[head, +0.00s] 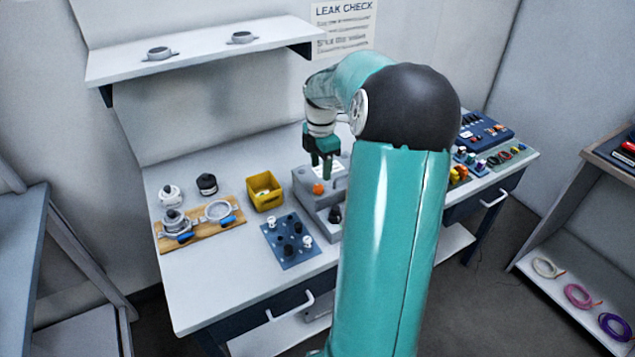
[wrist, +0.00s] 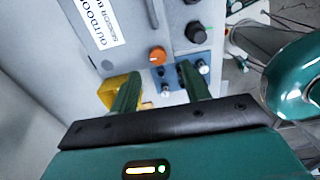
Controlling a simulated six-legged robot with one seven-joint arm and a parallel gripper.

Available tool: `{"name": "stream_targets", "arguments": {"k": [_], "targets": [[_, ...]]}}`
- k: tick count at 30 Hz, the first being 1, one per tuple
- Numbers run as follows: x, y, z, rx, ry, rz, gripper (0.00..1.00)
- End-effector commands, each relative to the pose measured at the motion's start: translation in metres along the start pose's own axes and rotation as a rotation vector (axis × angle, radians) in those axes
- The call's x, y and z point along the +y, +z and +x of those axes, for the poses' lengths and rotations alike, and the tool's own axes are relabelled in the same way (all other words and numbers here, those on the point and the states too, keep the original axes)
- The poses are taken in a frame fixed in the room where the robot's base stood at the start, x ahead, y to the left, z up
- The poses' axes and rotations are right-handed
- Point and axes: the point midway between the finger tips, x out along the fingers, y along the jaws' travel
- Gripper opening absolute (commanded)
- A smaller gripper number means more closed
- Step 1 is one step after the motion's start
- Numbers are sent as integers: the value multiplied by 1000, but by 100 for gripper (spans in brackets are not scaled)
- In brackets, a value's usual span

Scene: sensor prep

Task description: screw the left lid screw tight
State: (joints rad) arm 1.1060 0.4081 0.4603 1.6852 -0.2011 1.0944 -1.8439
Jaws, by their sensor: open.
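A grey sensor box (head: 304,182) stands mid-bench, with an orange knob-like screw (head: 318,188) and a black knob (head: 335,214) on it. In the wrist view the orange knob (wrist: 157,54) is just beyond the gap between my fingers, and the black knob (wrist: 195,32) is to its right. A white label (wrist: 100,22) on the box reads "OUTDOOR". My gripper (head: 322,170) is open, above the orange knob, pointing down. It also shows in the wrist view (wrist: 160,72), with nothing visible between the fingers. I cannot tell how far the orange screw is threaded in.
A yellow bin (head: 264,192) and a blue mat (head: 275,232) with several black and white knobs lie left of the box. A wooden board (head: 205,230) holds metal fittings farther left. Coloured parts and a blue case (head: 486,130) crowd the right. The front left bench is clear.

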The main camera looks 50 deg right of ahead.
Motion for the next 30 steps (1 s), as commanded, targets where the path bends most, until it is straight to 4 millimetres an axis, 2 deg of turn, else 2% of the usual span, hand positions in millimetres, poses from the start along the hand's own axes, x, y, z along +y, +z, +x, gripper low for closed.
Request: {"name": "stream_targets", "arguments": {"k": [3,9,14,21,22,28,30], "targets": [[1,-4,26,4,-4,-7,47],[3,-5,56,3,-2,-7,47],[4,-6,66,2,0,-5,47],[5,-7,67,2,0,-5,47],[5,-6,67,2,0,-5,45],[5,-6,67,2,0,-6,6],[5,-6,67,2,0,-6,2]]}}
